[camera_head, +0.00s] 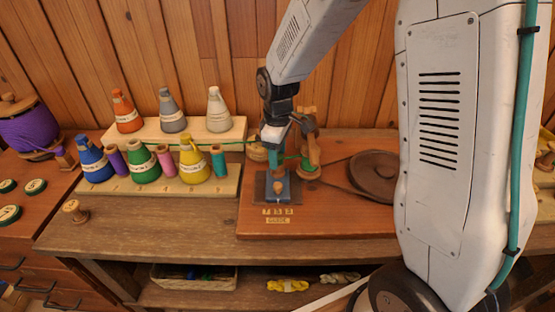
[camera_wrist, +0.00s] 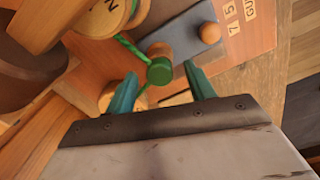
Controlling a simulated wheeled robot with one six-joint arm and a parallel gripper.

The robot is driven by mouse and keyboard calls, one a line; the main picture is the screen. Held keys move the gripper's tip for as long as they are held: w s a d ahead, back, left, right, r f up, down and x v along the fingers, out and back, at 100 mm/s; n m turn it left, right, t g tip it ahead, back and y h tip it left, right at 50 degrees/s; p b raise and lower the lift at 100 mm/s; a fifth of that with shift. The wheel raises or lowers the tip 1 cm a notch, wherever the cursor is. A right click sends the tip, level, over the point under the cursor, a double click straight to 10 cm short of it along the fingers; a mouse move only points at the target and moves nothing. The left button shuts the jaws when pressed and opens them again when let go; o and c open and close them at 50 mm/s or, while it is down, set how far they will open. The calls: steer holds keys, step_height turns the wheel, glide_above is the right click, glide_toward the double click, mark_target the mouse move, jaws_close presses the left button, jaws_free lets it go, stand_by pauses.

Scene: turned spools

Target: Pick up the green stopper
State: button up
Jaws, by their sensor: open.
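A small round green piece, which looks like the green stopper (camera_wrist: 159,71), shows in the wrist view at the end of a short wooden part, with green thread running up to it. My gripper (camera_wrist: 160,72) has teal fingers spread apart, one on each side of the green piece in that view. I cannot tell how far beyond the fingertips it lies. In the head view my gripper (camera_head: 271,152) points down over the blue-grey plate (camera_head: 283,190) of the wooden winding device. The stopper is not clear there, hidden by or merging with the fingers.
A wooden upright (camera_head: 311,148) with green thread stands just right of my gripper, and a dark wheel (camera_head: 374,174) lies further right. A wooden knob (camera_wrist: 209,33) stands on the plate. Left is a stepped rack (camera_head: 215,188) of thread cones. The bench front is mostly clear.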

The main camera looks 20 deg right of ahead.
steer(key=c, duration=1)
steer(key=shift+c, duration=0.2)
steer(key=shift+r, duration=0.15)
